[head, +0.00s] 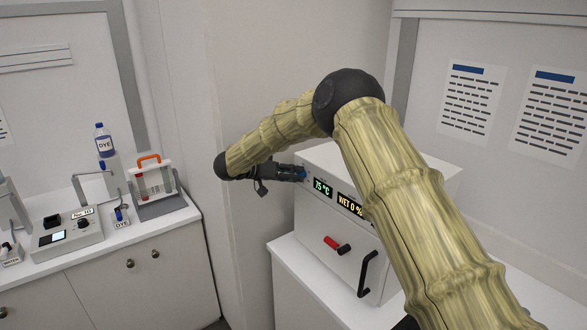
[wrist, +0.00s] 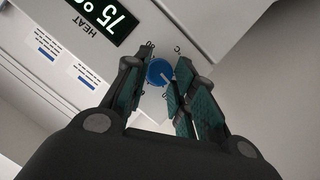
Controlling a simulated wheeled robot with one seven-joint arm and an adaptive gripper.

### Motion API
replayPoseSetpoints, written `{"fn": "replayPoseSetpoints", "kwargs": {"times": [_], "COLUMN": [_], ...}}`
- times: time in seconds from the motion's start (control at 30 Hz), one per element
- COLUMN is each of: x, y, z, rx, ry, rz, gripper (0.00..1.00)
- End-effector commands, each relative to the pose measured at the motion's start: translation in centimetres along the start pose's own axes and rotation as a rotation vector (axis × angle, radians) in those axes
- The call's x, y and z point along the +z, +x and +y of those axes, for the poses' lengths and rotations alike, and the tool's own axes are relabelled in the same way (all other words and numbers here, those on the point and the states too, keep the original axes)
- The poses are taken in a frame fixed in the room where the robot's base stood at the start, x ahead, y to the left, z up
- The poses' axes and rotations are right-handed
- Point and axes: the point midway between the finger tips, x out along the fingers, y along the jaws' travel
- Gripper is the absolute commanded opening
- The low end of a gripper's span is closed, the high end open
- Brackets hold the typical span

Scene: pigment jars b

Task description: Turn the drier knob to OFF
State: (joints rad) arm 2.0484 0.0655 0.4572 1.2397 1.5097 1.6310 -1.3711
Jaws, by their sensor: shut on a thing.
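The drier (head: 330,215) is a white box on the right counter, with a green display reading 75 °C and an amber one reading WET 0 %. Its blue round knob (wrist: 159,71) shows in the wrist view between my fingertips, beside the HEAT display (wrist: 97,17). A pale pointer line shows on the knob, and small marks ring it; I cannot read which setting it points at. My gripper (wrist: 160,80) is shut on the knob. In the head view my gripper (head: 300,173) reaches the upper left of the drier's front and mostly hides the knob.
A red-and-black part (head: 337,244) and a black handle (head: 367,274) project from the drier's front. On the left counter stand a grey device (head: 68,232), a rack with an orange handle (head: 153,187) and a blue DYE bottle (head: 104,143). A wall separates the two counters.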

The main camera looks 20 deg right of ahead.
Motion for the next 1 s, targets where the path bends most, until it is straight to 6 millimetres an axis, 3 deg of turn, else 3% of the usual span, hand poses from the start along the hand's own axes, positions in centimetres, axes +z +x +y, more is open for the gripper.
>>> {"fn": "replayPoseSetpoints", "kwargs": {"times": [0.5,1.0], "x": [0.48,0.53], "y": [0.04,0.15], "z": [-0.55,-0.63], "rx": [0.172,0.245], "ry": [-0.417,-0.595], "rz": [-0.002,-0.003], "gripper": [0.02,0.02]}}
